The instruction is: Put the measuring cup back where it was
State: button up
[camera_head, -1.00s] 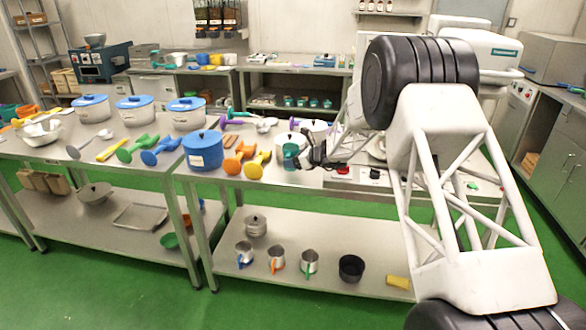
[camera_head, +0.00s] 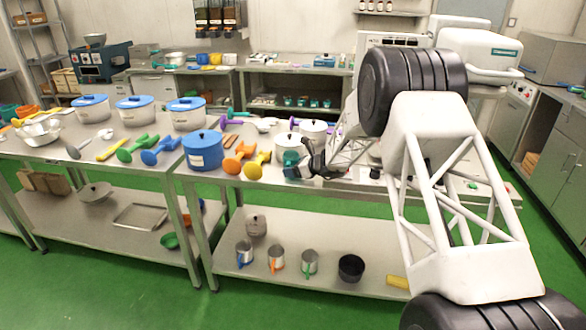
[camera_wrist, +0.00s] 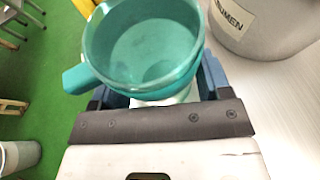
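A teal measuring cup (camera_head: 291,166) is at my gripper (camera_head: 304,165), over the front part of the right-hand counter. In the wrist view the cup (camera_wrist: 140,45) is upright and looks empty inside. Its stubby handle or spout points left. The gripper's fingers (camera_wrist: 152,95) lie on both sides of the cup, below its rim, and appear closed on it. The contact itself is hidden under the cup. I cannot tell whether its base touches the counter.
A yellow scoop (camera_head: 257,165), an orange scoop (camera_head: 238,157) and a lidded blue pot (camera_head: 203,151) stand to the left. Metal cups with coloured handles (camera_head: 276,260) stand on the lower shelf (camera_head: 310,226).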

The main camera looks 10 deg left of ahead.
jog(key=shift+o, duration=1.3)
jog(key=shift+r, duration=0.15)
jog(key=v, duration=1.1)
jog(key=shift+d+r, duration=0.1)
jog(key=shift+d, duration=0.25)
jog(key=shift+s+d+r, duration=0.1)
jog(key=shift+d, duration=0.05)
